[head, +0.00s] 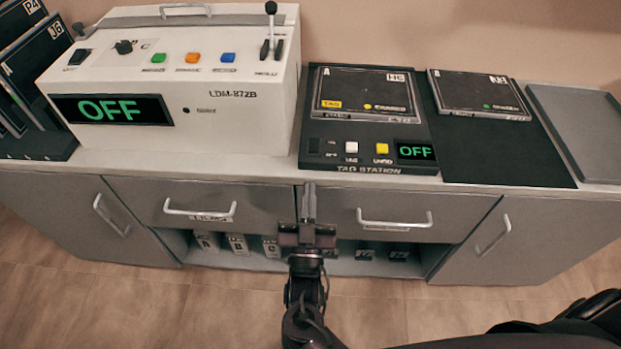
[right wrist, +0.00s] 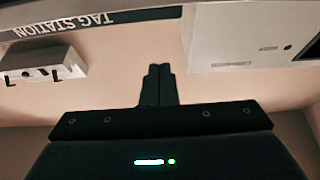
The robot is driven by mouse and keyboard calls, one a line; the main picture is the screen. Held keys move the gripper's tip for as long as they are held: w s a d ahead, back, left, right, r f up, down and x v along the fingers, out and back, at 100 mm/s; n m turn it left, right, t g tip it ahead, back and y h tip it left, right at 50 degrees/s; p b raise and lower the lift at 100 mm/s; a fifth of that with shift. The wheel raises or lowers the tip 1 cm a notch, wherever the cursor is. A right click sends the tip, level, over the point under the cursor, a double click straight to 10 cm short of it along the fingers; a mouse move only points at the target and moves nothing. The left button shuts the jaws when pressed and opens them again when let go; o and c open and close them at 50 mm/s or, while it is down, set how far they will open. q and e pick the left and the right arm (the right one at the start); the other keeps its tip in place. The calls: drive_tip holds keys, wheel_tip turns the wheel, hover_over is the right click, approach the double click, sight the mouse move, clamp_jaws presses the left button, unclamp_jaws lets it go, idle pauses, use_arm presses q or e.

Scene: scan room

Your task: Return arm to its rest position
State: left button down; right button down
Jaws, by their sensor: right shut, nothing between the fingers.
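My right gripper (head: 309,190) is at the centre of the head view, in front of the cabinet's drawers and just below the counter's front edge. Its fingers are closed together with nothing between them. In the right wrist view the shut fingers (right wrist: 158,82) point toward the tag station (right wrist: 70,24) edge and the white machine (right wrist: 235,40). The gripper appears apart from both. My left gripper does not show in the head view.
The white machine (head: 180,85) and the tag station (head: 365,155), both reading OFF, stand on the counter. A black mat with a case (head: 480,95) and a grey tray (head: 580,125) are at right. Drawer handles (head: 395,220) stick out near my gripper. Floor (head: 130,300) in front is clear.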

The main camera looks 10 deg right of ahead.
idle(0.6)
